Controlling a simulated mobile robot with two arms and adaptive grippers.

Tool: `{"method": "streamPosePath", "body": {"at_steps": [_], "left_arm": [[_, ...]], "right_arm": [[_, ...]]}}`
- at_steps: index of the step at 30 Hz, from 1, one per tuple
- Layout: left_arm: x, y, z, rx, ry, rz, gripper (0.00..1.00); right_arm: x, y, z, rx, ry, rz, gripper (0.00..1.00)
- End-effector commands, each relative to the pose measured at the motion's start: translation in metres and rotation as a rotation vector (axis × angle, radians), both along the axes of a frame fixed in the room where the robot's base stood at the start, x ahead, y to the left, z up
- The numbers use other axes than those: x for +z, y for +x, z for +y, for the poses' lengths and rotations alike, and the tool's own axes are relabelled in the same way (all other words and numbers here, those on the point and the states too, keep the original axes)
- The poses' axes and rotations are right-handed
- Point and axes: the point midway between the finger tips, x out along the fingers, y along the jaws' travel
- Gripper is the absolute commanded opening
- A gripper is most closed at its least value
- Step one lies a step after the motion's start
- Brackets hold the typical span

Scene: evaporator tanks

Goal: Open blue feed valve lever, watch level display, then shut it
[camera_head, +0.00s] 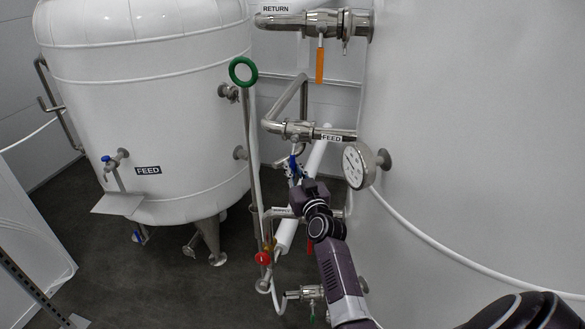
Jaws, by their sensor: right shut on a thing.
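The blue feed valve lever (293,163) hangs down from the steel valve on the pipe labelled FEED (331,138). My right gripper (297,180) is at the lower part of this lever and shut on it, reaching up from below. The fingertips are small and partly hidden by the gripper body. No digital level display can be made out; a round dial gauge (356,166) sits just right of the feed pipe. My left gripper is not in view.
An orange lever (320,65) hangs from the RETURN pipe above. A green ring handle (243,71) and a red knob (262,258) stand left of my arm. A white tank (150,100) is at left; a large white wall-like surface (480,130) fills the right.

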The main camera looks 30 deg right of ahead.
Motion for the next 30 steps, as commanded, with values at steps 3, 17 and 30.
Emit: {"method": "streamPosePath", "body": {"at_steps": [3,17,30], "left_arm": [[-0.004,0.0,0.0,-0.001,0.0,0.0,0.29],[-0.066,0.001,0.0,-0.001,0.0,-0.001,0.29],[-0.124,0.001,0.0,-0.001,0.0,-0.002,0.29]], "right_arm": [[-0.002,0.001,0.001,0.0,0.007,-0.007,0.0],[-0.006,0.018,0.015,0.002,0.175,-0.206,0.0],[0.01,0.037,0.032,0.001,0.402,-0.471,0.0]]}}
